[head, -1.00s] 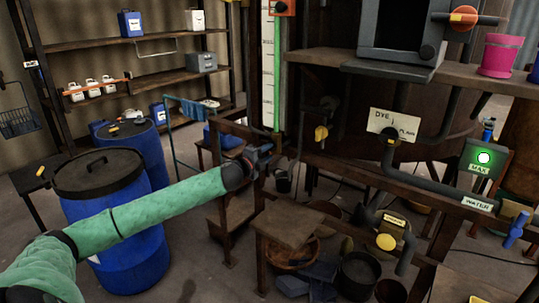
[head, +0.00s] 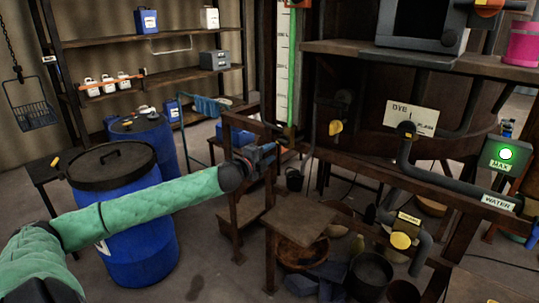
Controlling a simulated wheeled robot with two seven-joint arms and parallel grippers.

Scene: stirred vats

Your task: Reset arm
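My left arm, in a green sleeve, comes in from the left in the head view. It reaches across the front of a blue barrel with a dark lid (head: 140,250). My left gripper (head: 280,148) is at the arm's far end, beside the wooden frame near the green-lit gauge tube (head: 292,75). It is small and dark against the frame, and I cannot tell whether its fingers are open or shut. I see nothing clearly held in it. My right arm and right gripper are not in view.
A small wooden table (head: 296,220) stands below and right of the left gripper. Pipes with yellow valves (head: 400,240) and a green-lit box (head: 507,155) are at the right. Shelves (head: 160,75) line the back wall. Some floor is bare between barrel and table.

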